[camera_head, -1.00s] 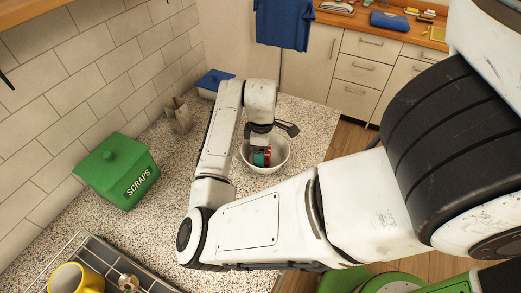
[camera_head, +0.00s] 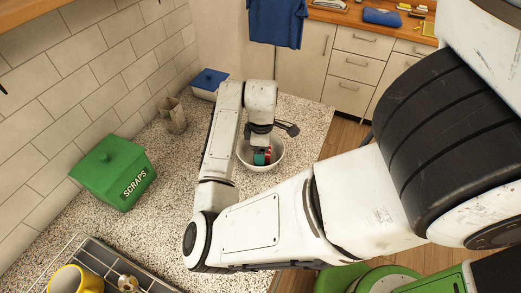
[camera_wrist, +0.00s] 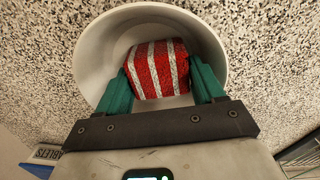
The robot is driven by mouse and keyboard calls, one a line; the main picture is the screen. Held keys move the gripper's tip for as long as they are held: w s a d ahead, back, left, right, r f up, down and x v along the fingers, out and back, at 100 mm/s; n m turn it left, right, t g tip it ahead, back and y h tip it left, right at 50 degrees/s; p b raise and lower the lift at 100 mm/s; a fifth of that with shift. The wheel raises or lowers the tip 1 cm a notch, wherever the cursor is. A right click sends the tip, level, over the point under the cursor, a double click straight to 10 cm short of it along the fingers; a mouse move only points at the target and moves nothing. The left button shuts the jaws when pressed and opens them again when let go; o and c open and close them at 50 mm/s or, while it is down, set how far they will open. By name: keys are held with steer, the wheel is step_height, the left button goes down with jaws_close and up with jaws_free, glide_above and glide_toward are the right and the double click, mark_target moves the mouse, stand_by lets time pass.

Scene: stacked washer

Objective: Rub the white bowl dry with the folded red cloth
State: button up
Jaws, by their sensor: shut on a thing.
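The white bowl (camera_head: 274,159) stands upright on the speckled counter, under my gripper; its rim also shows in the wrist view (camera_wrist: 88,60). The folded red cloth (camera_wrist: 157,68), with white stripes, is held between the green fingers of my gripper (camera_wrist: 160,80). My gripper is shut on the cloth and reaches down inside the bowl. In the head view my gripper (camera_head: 262,157) and arm hide the bowl's back part and most of the cloth. I cannot tell whether the cloth touches the bowl's inner wall.
A green scraps box (camera_head: 115,172) stands at the left by the tiled wall. A beige holder (camera_head: 173,115) and a blue-lidded box (camera_head: 209,84) stand behind. A dish rack with a yellow mug (camera_head: 76,280) is at the front left. Counter (camera_head: 165,180) between is clear.

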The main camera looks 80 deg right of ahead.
steer(key=shift+d, duration=0.2)
steer(key=shift+s+d+p, duration=0.15)
steer(key=shift+d+p, duration=0.15)
steer(key=shift+p, duration=0.05)
steer(key=shift+d+f, duration=0.1)
steer(key=shift+d, duration=0.15)
stand_by(0.4)
steer(key=shift+w+d+p, duration=0.2)
steer(key=shift+w+p, duration=0.1)
steer(key=shift+w, duration=0.45)
steer(key=shift+w+a, duration=0.2)
steer(key=shift+a, duration=0.6)
steer(key=shift+s, duration=0.15)
steer(key=shift+s+a, duration=0.1)
steer(key=shift+s, duration=0.25)
